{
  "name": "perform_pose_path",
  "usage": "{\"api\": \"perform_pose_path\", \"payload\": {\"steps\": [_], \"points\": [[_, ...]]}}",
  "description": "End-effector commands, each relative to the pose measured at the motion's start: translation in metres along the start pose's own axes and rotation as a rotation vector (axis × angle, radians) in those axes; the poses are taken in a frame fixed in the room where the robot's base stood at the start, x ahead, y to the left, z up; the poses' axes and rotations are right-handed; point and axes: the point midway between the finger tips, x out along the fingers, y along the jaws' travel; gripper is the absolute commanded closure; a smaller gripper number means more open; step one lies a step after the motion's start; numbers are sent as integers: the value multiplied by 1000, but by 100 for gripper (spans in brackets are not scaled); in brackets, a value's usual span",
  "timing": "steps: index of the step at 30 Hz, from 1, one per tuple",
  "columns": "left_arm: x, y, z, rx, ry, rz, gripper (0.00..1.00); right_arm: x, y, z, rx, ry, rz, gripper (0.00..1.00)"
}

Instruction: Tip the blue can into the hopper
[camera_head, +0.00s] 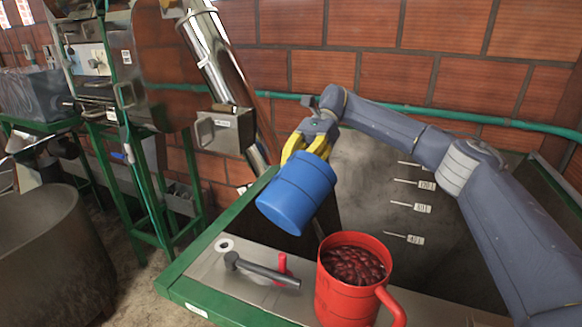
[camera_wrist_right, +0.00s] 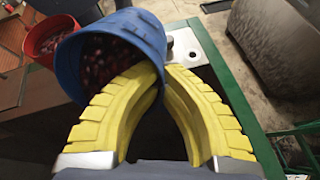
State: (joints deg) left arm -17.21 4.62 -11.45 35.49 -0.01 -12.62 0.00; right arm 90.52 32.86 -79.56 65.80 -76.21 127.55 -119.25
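The blue can (camera_head: 296,192) hangs tilted over the green-framed grey tank, which appears to be the hopper (camera_head: 375,165). In the right wrist view the can (camera_wrist_right: 110,40) shows its open mouth, with dark red cherries (camera_wrist_right: 105,62) inside. My right gripper (camera_head: 307,150) has its yellow fingers at the can's upper end. In the wrist view its fingertips (camera_wrist_right: 160,75) close together on the can's wall near the rim. The can's mouth is hidden in the head view. My left gripper is not in view.
A red can (camera_head: 350,285) full of dark red cherries stands on the grey ledge (camera_head: 215,285) in front. A grey-handled valve or lever (camera_head: 262,268) with a red part lies beside it. A shiny metal tube (camera_head: 215,55) slopes behind. A large grey tub (camera_head: 45,250) stands left.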

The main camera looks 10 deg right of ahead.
Motion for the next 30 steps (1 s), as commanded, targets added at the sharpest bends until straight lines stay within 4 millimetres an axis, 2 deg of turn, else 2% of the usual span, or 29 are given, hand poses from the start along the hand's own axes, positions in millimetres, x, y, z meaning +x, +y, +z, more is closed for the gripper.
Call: {"api": "perform_pose_path", "payload": {"steps": [6, 18, 30], "points": [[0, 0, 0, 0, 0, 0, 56, 0, -3, -17, -6, -242, 44, 100], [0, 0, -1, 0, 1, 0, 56, -2, -9, -47, -18, -607, 109, 100], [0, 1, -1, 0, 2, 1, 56, -13, -10, -57, -32, -904, 163, 100]]}}
